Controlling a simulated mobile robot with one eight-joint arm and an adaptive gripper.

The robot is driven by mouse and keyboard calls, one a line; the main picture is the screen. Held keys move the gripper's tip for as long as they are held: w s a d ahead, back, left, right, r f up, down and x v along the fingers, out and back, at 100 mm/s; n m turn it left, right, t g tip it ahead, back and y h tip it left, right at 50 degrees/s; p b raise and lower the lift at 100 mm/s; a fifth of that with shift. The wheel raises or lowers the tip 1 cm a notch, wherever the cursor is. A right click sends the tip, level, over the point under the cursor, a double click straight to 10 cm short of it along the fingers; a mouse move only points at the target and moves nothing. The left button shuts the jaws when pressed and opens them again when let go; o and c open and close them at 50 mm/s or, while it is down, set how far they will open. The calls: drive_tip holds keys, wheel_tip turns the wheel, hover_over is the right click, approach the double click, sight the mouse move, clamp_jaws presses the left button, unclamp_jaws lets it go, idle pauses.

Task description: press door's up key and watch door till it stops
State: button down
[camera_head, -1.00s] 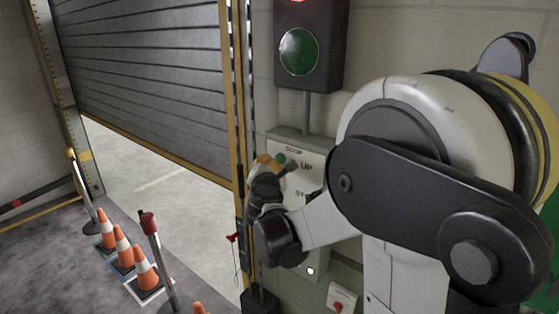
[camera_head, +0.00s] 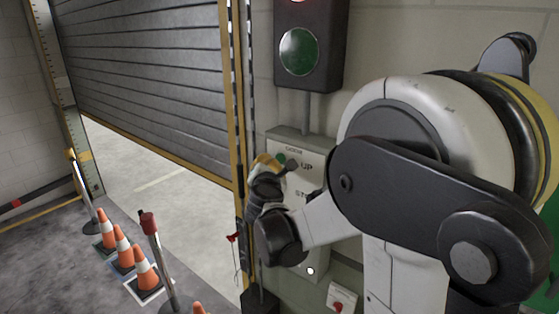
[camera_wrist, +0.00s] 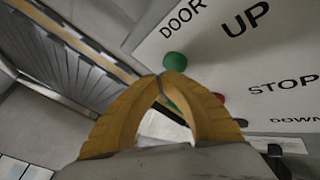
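The grey roller door (camera_head: 150,70) hangs partly raised, with its yellow bottom edge above the floor and an open gap below. The door's control panel (camera_head: 320,170) is on the wall, marked DOOR, UP, STOP and DOWN. The green UP key (camera_wrist: 174,62) shows just beyond my fingertips in the wrist view. My gripper (camera_wrist: 163,76) is shut, its yellow fingers meeting at the tips with nothing between them. It also shows at the panel's left edge in the head view (camera_head: 266,160). I cannot tell whether the tips touch the key. A red key (camera_wrist: 218,98) is partly hidden behind a finger.
A signal light (camera_head: 306,45) above the panel has a red lamp lit and a dull green lamp. A small box with a red button (camera_head: 338,303) sits below. Orange cones (camera_head: 122,247) and a red-topped post (camera_head: 148,225) stand on the floor at left.

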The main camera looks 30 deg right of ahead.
drive_tip(key=shift+w+d, duration=0.1)
drive_tip(key=shift+d, duration=0.25)
drive_tip(key=shift+w+d+b, duration=0.15)
drive_tip(key=shift+d+b, duration=0.15)
drive_tip(key=shift+d, duration=0.05)
idle(0.5)
drive_tip(key=shift+a, duration=0.15)
idle(0.3)
drive_tip(key=shift+s+a, duration=0.3)
drive_tip(key=shift+a, duration=0.35)
drive_tip(key=a, duration=0.1)
drive_tip(key=s+a, duration=0.1)
drive_tip(key=a, duration=0.2)
drive_tip(key=shift+s+a+b, duration=0.3)
drive_tip(key=shift+s+a, duration=0.05)
